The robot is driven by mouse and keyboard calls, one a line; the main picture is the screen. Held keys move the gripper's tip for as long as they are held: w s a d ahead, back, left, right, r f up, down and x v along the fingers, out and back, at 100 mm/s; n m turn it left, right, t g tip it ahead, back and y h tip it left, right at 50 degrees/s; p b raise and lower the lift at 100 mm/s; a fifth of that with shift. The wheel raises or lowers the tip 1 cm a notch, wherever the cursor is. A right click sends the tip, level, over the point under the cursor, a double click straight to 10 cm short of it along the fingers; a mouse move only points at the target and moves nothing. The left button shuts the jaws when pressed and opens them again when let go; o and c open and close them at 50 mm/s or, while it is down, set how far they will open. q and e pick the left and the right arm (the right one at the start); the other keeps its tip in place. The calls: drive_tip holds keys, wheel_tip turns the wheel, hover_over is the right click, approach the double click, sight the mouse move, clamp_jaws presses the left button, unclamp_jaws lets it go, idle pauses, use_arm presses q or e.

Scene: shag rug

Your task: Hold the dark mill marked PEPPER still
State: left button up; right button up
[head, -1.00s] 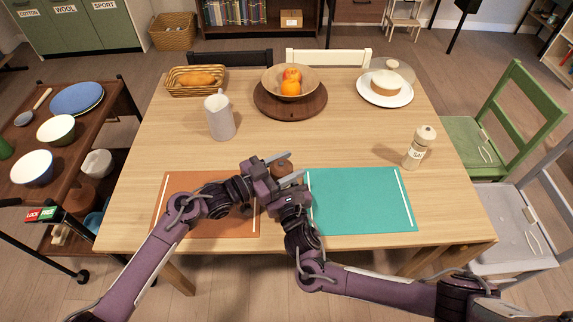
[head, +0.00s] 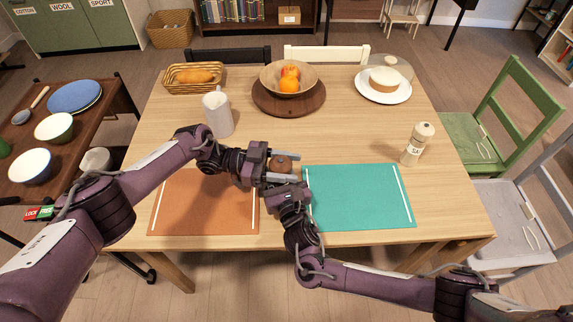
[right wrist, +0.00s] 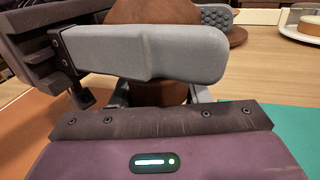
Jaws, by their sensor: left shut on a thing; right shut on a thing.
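The dark brown mill (head: 281,164) stands at the gap between the two placemats, mostly hidden by my grippers in the head view. No PEPPER marking shows. My left gripper (head: 290,165) is shut on the mill from the left, one finger on its far side and one on its near side. My right gripper (head: 283,181) comes from the front, lower down, and is shut on the mill too. In the right wrist view the mill (right wrist: 150,12) shows above and below a grey left-gripper finger that crosses in front of it.
A pale mill (head: 417,145) with a partly readable label stands at the right. The teal mat (head: 360,195) and orange mat (head: 190,205) are bare.

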use_arm(q)
drive_tip(key=shift+s+d+f+m+g, duration=0.1)
drive_tip(key=shift+s+m+g, duration=0.05)
drive_tip(key=shift+m+g, duration=0.65)
drive_tip(key=shift+m+g+y, duration=0.4)
drive_tip(key=shift+g+y, duration=0.2)
drive_tip(key=shift+g, duration=0.3)
drive_tip(key=shift+a, duration=0.2)
drive_tip(key=o, duration=1)
drive_tip(key=shift+v, duration=3.75)
